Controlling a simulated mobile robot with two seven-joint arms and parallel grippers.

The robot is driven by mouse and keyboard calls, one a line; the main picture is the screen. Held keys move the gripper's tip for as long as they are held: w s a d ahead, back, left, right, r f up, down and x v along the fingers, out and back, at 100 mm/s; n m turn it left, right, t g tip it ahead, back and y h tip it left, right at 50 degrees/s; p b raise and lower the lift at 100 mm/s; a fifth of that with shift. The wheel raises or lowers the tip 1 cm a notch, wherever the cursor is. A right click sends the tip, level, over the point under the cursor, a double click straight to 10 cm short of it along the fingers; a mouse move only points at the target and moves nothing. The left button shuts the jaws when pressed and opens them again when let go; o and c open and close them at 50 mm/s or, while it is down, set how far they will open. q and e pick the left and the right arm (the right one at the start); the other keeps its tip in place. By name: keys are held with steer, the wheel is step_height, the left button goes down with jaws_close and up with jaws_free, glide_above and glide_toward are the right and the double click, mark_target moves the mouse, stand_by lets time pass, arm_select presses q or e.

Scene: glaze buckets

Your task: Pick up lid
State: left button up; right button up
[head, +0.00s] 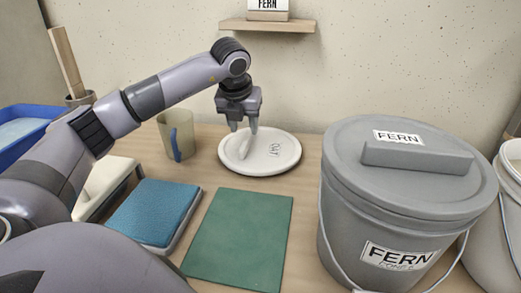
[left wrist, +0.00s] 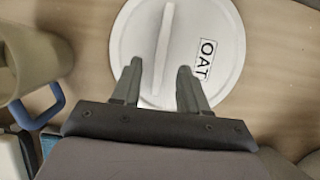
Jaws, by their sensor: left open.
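A round white lid (head: 277,160) marked OAT lies flat on the table behind the green mat. In the left wrist view the lid (left wrist: 222,28) shows a long raised bar handle (left wrist: 165,38) and the OAT label. My left gripper (head: 243,131) points down over the lid's left part, fingers apart and empty. In the left wrist view the gripper (left wrist: 158,80) has one finger on each side of the handle's line; I cannot tell the exact height above it. A grey lid (head: 345,145) marked FERN sits on a grey bucket (head: 345,220) at the right. My right gripper is not in view.
A beige mug (head: 167,140) with a blue handle stands left of the white lid. A green mat (head: 240,240) and a blue pad (head: 155,212) lie in front. A blue tub (head: 35,115) is at far left, and a white bucket (head: 490,225) at far right.

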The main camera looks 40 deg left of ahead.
mark_target(247, 137)
arm_select(q)
steer(key=b+x, duration=0.1)
steer(key=x, duration=0.3)
steer(key=shift+w, duration=0.1)
steer(key=shift+w+a+f+b, duration=0.15)
steer(key=shift+w+f+b, duration=0.2)
steer(key=shift+f, duration=0.15)
jaws_close()
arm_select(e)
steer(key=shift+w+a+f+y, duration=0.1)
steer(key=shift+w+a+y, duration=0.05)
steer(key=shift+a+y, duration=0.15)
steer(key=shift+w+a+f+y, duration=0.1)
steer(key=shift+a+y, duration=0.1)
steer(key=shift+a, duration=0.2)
arm_select(q)
steer(key=shift+r, duration=0.15)
